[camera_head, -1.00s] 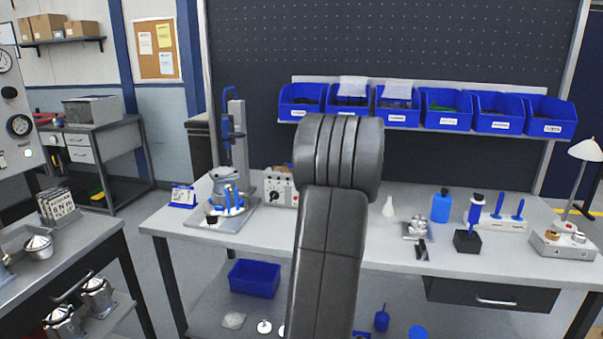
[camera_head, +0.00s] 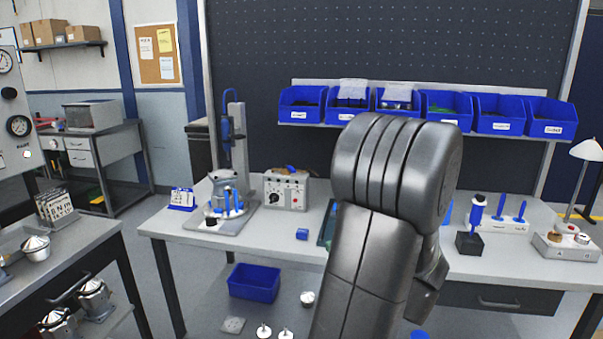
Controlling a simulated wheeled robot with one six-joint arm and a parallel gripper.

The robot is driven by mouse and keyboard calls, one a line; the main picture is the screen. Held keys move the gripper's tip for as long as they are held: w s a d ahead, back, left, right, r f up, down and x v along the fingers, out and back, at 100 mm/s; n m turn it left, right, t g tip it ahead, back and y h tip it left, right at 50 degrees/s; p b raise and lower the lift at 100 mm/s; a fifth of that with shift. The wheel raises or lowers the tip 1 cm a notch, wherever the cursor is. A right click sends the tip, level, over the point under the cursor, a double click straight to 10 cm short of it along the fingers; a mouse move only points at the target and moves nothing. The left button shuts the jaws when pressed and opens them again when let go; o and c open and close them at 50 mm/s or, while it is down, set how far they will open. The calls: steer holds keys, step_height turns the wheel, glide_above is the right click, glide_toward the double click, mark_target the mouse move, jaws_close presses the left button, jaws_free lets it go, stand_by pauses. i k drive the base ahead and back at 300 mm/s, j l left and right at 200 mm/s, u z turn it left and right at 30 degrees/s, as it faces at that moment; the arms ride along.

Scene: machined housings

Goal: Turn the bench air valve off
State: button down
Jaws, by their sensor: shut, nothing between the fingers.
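A grey box (camera_head: 287,192) with a dark round dial on its front stands at the back of the bench, left of my arm. A small blue lever (camera_head: 291,169) lies on top of it, with a bit of orange beside it. This looks like the bench air valve, but I cannot read its markings or tell the lever's setting for sure. My dark arm rises through the middle of the view, right of the box and apart from it in the picture. My gripper's fingers do not show; they are out of view or hidden behind the arm.
A press stand (camera_head: 235,150) with a blue handle is left of the box. Blue bins (camera_head: 498,112) line the shelf above. A black holder (camera_head: 468,243) and a lamp (camera_head: 588,150) stand right.

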mark_target(289, 168)
steer(key=i, duration=1.5)
